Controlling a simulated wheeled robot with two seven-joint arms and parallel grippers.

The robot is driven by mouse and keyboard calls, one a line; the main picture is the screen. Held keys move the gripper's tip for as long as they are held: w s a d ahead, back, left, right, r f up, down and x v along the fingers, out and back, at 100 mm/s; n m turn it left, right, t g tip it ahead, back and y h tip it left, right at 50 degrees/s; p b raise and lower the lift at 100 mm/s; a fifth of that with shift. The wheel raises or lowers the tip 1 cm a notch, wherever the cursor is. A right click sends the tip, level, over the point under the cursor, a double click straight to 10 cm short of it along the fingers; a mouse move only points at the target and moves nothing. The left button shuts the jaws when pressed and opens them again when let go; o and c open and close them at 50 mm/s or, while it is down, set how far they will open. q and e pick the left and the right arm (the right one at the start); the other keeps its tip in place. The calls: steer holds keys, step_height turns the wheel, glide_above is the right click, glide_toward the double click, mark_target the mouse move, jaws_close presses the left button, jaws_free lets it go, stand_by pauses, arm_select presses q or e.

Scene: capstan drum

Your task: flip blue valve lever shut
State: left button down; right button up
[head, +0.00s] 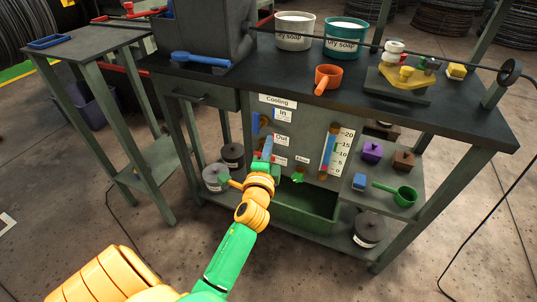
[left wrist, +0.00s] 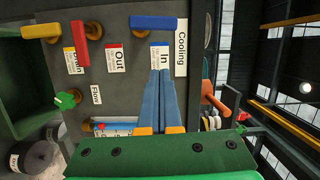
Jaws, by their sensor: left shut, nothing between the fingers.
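The blue valve lever (left wrist: 158,22) lies across the top of the left wrist view, beside the "In" label (left wrist: 159,58) on the grey cooling panel. It also shows in the head view (head: 256,123), on the panel's left side, long side roughly upright. My left gripper (left wrist: 160,72) is shut and empty, its two blue-grey fingers together and pointing at the panel near the "In" label. In the head view the left gripper (head: 267,142) is just below and right of the blue lever. They look apart, but the exact depth is unclear. My right gripper is out of view.
A green knob (left wrist: 67,99) and a gauge (head: 330,150) are also on the panel. The bench top (head: 290,82) overhangs it, and a green trough (head: 305,212) is below.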

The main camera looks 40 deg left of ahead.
arm_select(q)
steer(key=shift+d+v, duration=0.2)
steer(key=shift+v, duration=1.7)
steer(key=shift+w, duration=0.2)
